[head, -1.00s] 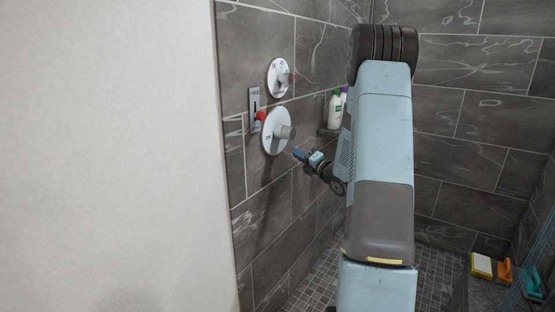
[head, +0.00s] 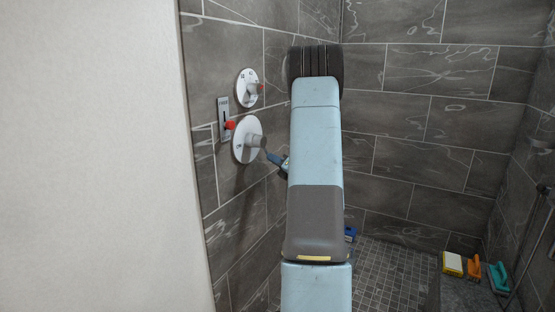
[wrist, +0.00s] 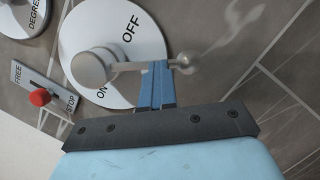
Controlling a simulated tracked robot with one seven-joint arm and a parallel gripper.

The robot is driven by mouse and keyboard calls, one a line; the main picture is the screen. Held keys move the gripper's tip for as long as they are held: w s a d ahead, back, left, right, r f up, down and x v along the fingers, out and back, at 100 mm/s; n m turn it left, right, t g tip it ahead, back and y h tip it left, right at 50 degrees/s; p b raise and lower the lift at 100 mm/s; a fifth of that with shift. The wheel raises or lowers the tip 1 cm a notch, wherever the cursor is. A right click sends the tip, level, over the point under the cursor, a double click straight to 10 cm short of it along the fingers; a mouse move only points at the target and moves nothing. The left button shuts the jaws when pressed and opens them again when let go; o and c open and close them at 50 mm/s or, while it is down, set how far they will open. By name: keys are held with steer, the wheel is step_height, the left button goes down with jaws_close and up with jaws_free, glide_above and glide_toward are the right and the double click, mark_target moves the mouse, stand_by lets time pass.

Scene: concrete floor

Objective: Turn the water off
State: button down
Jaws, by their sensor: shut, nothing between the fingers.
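The water control is a round white dial (wrist: 95,25) on the tiled wall, marked ON and OFF. In the head view this dial (head: 240,152) is the lower of two. A grey metal knob (wrist: 93,66) sits on it, with a thin lever reaching right to a ball end (wrist: 187,62), below the OFF mark in the picture. My gripper (wrist: 158,70) is shut and empty. Its blue fingers overlap the lever near the ball; I cannot tell whether they touch. In the head view my gripper (head: 268,156) is just below right of the knob, its rear hidden by my arm.
A DEGREES dial (wrist: 20,18) is above; it also shows in the head view (head: 242,92). A FREE/STOP plate with a red knob (wrist: 40,97) is beside the dial. A yellow sponge (head: 452,263) and orange and teal tools lie at the right corner. A pale wall (head: 90,150) fills the left.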

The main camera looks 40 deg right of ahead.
steer(key=shift+w+a, duration=0.25)
steer(key=shift+a, duration=0.25)
steer(key=s+a+f+m+h, duration=0.1)
steer(key=s+f+m, duration=0.1)
steer(key=s, duration=0.5)
steer(key=s+a+f+m, duration=0.1)
steer(key=s+f, duration=0.2)
steer(key=s, duration=0.4)
steer(key=d+r+x, duration=0.1)
steer(key=d+x, duration=0.1)
steer(key=x, duration=1.1)
steer(key=shift+d+m+g, duration=0.3)
steer(key=shift+d, duration=0.1)
